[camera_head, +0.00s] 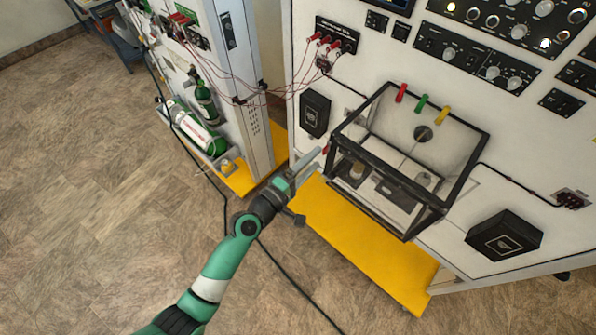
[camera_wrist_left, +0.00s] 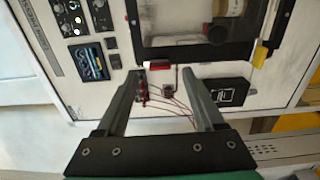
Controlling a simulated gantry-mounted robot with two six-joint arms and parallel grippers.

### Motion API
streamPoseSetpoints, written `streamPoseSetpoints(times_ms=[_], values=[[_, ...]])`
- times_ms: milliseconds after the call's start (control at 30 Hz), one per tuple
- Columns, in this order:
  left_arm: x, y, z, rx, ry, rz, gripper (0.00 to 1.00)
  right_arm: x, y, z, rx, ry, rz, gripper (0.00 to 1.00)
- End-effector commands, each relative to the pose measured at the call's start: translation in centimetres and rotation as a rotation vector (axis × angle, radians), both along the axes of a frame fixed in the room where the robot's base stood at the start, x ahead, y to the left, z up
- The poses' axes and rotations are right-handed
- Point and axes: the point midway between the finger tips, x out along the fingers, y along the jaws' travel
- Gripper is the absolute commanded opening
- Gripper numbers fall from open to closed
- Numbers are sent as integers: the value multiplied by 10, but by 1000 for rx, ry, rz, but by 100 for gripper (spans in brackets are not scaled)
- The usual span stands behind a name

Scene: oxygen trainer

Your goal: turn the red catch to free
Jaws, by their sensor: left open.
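The red catch (camera_head: 326,149) is a small red piece at the left side of the clear, black-framed box (camera_head: 475,160). In the left wrist view the red catch (camera_wrist_left: 157,66) lies between and just beyond my fingertips, by the box's dark frame edge. My right gripper is in neither view.
A black wall box (camera_head: 315,113) is close by. A yellow base (camera_head: 365,245) runs below.

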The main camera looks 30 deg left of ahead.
Motion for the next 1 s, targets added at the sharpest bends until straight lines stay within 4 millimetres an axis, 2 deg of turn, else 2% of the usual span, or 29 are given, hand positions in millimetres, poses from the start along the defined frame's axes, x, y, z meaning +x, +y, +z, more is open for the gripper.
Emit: streamPoseSetpoints(times_ms=[33, 200, 400, 1000], values=[[-13, 3, 0, -1, 2, 2, 70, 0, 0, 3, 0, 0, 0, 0], [-54, 10, -1, -2, 1, 1, 70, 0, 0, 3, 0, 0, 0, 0], [-82, 15, -1, -2, 0, 1, 70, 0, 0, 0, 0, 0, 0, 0], [-86, 14, 1, -1, 0, -2, 70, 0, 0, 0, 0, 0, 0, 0]])
